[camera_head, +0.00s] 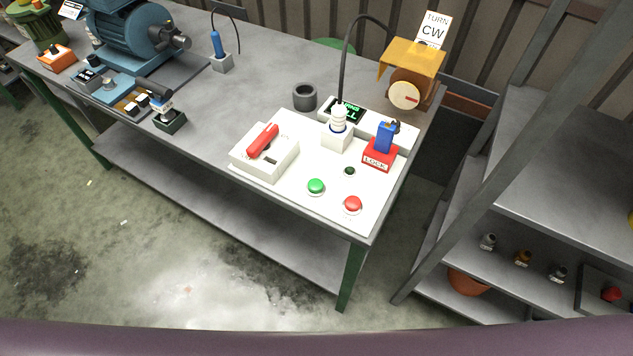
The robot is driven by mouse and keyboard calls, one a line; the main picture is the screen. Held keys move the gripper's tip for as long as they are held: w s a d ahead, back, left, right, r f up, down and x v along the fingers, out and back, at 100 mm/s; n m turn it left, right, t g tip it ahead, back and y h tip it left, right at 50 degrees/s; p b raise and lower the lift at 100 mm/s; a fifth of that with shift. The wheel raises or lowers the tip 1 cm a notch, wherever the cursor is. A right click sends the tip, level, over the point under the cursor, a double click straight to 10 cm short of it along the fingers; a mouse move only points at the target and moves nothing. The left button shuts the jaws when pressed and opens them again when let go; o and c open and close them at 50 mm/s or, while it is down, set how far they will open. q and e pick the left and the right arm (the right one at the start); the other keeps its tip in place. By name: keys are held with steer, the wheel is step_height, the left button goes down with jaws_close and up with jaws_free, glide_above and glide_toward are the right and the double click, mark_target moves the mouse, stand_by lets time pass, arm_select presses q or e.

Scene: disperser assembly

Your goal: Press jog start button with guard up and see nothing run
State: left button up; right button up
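A green button (316,186) and a red button (353,204) sit near the front of a white panel (285,203) on the workbench. A small dark round part (349,170) lies behind them. An orange-yellow guard (413,52) stands over a brown cylindrical unit (412,80) at the bench's back right. The unit's pale round face with a red mark is exposed below the guard. I cannot tell the guard's exact hinge position. A sign reading "TURN CW" (434,28) stands behind it. Neither of my grippers is in view.
The panel also carries a white box with a red handle (263,140), a white stacked lamp (338,120), a green-lit display (347,110) and a red LOCK block (378,158) with a blue piece. A dark cup (305,96) stands behind. Shelves (500,262) stand right.

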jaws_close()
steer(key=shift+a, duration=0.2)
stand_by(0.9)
